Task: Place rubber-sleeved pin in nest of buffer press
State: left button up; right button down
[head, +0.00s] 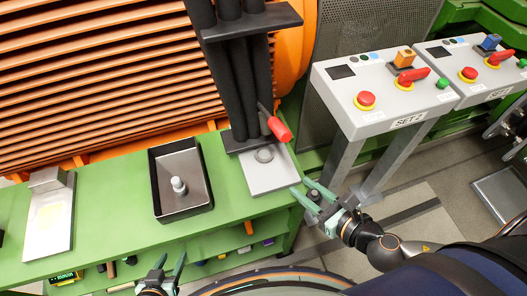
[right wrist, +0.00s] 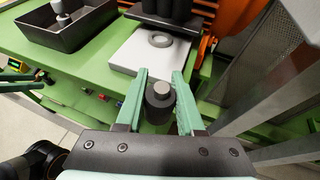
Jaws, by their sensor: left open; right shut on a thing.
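My right gripper (head: 313,198) is shut on a dark rubber-sleeved pin with a grey top, held upright off the bench's right edge. In the right wrist view the pin (right wrist: 160,101) stands between the two green fingers (right wrist: 159,97). The buffer press (head: 240,85) stands at the back of the bench. Its nest, a grey ring (head: 264,155), lies on the pale base plate (head: 270,181) and looks empty. It also shows in the right wrist view (right wrist: 159,40), beyond the pin. My left gripper (head: 174,268) is open and empty at the bench's front edge.
A black tray (head: 202,192) left of the press holds a light metal pin (head: 178,185). The press has a red-handled lever (head: 278,128) near the nest. A control box labelled SET 2 (head: 385,95) stands to the right. A metal plate (head: 48,218) lies at far left.

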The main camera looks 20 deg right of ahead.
jog(key=p, duration=0.2)
send_near(259, 148)
jog(key=w, duration=0.2)
jog(key=w+a, duration=0.1)
jog(key=w, duration=0.1)
jog(key=shift+a+r, duration=0.15)
jog(key=w, duration=0.1)
jog(key=w+a, duration=0.1)
jog(key=w, duration=0.2)
jog(key=shift+w+a, duration=0.35)
jog(key=shift+w+a+f, duration=0.1)
jog(key=shift+f, duration=0.7)
jog(key=shift+f, duration=0.1)
jog(key=c, duration=0.5)
grip_release()
jog(key=shift+f, duration=0.1)
